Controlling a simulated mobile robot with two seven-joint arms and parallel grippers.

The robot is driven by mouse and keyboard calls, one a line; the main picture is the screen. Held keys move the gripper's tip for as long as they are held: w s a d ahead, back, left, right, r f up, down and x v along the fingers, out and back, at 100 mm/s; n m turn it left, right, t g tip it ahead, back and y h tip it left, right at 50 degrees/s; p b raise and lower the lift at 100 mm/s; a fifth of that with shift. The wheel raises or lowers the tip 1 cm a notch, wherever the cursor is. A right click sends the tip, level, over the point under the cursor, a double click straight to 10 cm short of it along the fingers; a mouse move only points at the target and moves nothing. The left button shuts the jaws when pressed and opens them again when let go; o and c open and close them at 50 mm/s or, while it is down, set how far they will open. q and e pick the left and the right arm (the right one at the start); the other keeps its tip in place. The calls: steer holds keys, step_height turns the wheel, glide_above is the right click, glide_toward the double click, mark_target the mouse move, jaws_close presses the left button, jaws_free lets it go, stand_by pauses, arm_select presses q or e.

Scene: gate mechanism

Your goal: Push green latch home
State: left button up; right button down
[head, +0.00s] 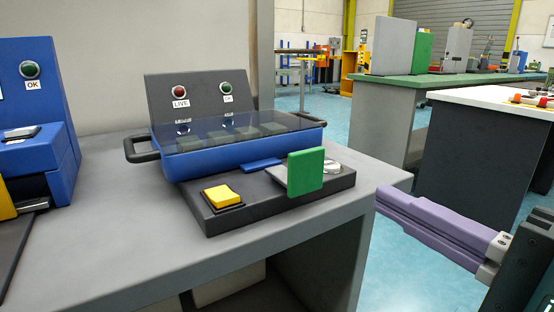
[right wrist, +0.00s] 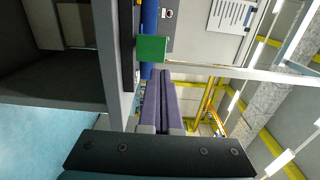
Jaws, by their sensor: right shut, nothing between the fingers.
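The green latch (head: 306,171) is an upright green plate on a grey slide, on the front right of a dark base (head: 268,213) on the grey bench. In the right wrist view the green latch (right wrist: 151,49) shows just beyond my fingertips. My right gripper (head: 384,198) has purple fingers, shut and empty. It is to the right of the latch, apart from it in the head view, and past the bench's right edge. The right wrist view shows the gripper (right wrist: 163,76) with its fingers together. My left gripper is not in view.
A blue unit (head: 238,151) with a clear lid and black side handles stands behind the latch. A yellow button (head: 222,194) sits left of it, and a silver disc (head: 333,167) just right. The bench front (head: 150,235) is bare. Another blue machine (head: 45,110) stands at left.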

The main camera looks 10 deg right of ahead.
mark_target(309, 160)
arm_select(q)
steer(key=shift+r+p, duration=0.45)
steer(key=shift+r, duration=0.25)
arm_select(e)
steer(key=x, duration=1)
steer(key=shift+a, duration=0.1)
steer(key=shift+w, duration=0.15)
